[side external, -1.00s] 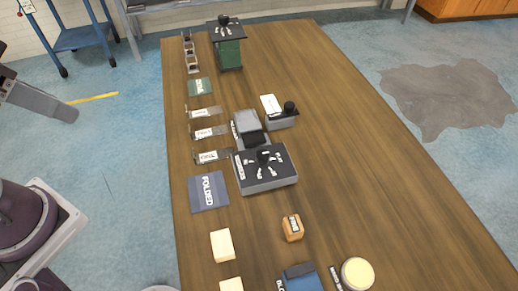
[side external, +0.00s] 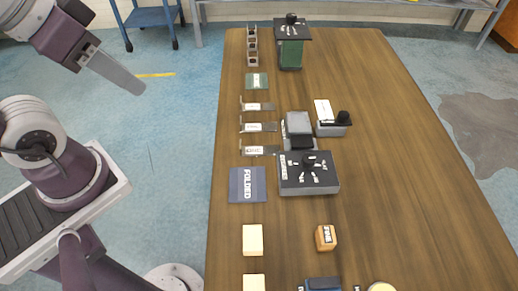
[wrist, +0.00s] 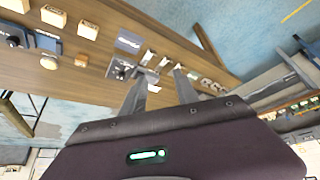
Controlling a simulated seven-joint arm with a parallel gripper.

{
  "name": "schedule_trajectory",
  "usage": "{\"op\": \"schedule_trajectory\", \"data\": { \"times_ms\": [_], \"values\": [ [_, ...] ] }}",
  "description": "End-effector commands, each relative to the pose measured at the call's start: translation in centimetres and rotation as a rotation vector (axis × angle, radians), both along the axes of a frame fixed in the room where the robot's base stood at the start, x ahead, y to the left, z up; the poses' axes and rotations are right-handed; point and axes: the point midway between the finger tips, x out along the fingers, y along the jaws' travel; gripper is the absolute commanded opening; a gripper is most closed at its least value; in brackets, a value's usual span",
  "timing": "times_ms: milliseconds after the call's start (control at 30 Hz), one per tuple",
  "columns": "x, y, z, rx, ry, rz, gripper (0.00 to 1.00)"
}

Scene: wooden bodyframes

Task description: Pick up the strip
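Three flat grey strips with white labels lie in a column near the table's left edge in the side view: a far one (side external: 258,106), a middle one (side external: 258,127) and a near one (side external: 260,150). I cannot tell which one the task means. My gripper (side external: 138,86) hangs over the floor left of the table, well away from the strips. In the wrist view my gripper (wrist: 161,72) shows two fingers spread apart with nothing between them that it holds. The small strips there lie beyond the fingertips and are partly hidden by them.
The wooden table (side external: 400,200) is clear on its right. Beside the strips stand a grey device (side external: 300,125) and a black-topped box (side external: 325,184). A blue "FOLDED" sheet (side external: 235,185) and pale blocks (side external: 252,238) lie nearer. A green stand (side external: 290,52) is at the back.

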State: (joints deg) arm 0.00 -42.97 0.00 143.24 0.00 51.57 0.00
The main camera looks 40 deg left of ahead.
Motion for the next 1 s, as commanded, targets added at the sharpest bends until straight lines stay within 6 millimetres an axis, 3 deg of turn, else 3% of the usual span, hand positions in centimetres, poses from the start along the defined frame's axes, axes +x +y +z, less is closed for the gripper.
{"op": "schedule_trajectory", "data": {
  "times_ms": [367,400,733,867,1000],
  "values": [
    [0.0,0.0,0.0,0.0,0.0,0.0,0.36],
    [0.0,0.0,0.0,0.0,0.0,0.0,0.3],
    [0.4,0.1,-0.1,-0.003,0.011,0.018,0.3],
    [4.0,0.8,-1.3,-0.02,0.078,0.16,0.3],
    [10.4,0.5,-5.5,-0.032,0.141,0.391,0.3]
  ]
}}
